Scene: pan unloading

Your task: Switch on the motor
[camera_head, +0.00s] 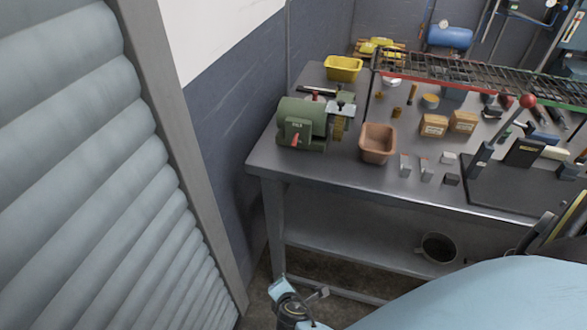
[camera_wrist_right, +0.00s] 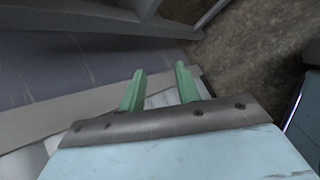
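The motor (camera_head: 304,118) is a green machine on the left end of the metal workbench (camera_head: 330,178) in the head view. A red lever-like switch (camera_head: 295,139) shows on its front plate. I cannot tell the switch's setting. My right gripper (camera_wrist_right: 160,70) shows in the right wrist view with two green fingers apart and nothing seen between them. It is away from the motor, which does not show in that view. My left gripper is not clearly in view.
A brown bin (camera_head: 378,143) stands right of the motor and a yellow bin (camera_head: 343,67) behind it. Small boxes and blocks lie farther right, near a red-knobbed lever (camera_head: 527,101). A ribbed grey shutter (camera_head: 80,150) fills the left. Parts of my arms show at the bottom.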

